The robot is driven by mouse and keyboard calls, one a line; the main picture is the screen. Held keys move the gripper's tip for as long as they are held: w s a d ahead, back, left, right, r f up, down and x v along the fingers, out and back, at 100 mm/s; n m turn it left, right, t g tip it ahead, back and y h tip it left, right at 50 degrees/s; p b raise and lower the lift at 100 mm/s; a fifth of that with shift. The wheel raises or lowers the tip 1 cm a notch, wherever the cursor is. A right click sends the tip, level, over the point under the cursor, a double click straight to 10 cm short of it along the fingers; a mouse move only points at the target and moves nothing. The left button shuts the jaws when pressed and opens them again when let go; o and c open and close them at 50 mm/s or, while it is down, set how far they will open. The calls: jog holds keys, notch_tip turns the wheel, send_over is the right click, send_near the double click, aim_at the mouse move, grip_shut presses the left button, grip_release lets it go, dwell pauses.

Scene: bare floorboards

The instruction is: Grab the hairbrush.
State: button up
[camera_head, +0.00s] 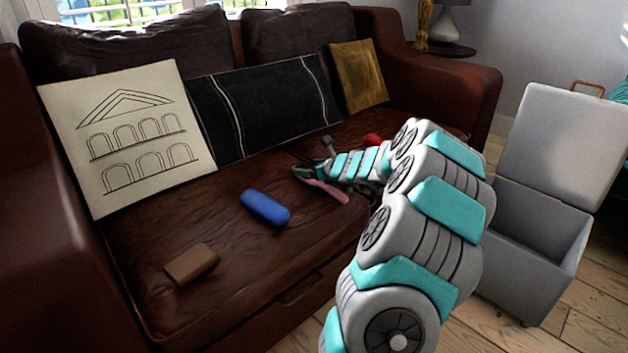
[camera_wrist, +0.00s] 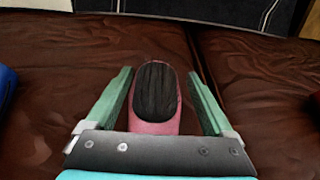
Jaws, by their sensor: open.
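The hairbrush is pink with a dark bristle pad and lies on the brown leather sofa seat. In the head view the pink hairbrush (camera_head: 328,190) shows beside my gripper (camera_head: 300,170), which partly hides it. In the wrist view the hairbrush (camera_wrist: 156,92) lies between the two green fingers of my gripper (camera_wrist: 158,85), bristle side facing the camera. There is a gap on each side of it. The fingers are open and hold nothing. The rest of the brush is hidden behind the gripper body.
A blue object (camera_head: 265,207) and a brown block (camera_head: 192,264) lie on the sofa seat (camera_head: 225,290) to the left. A red item (camera_head: 373,139) lies behind my arm. Cushions, including a black one (camera_head: 265,105), line the back. An open grey box (camera_head: 530,235) stands right.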

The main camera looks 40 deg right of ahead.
jog(key=shift+c, duration=0.2)
grip_shut()
dwell(0.5)
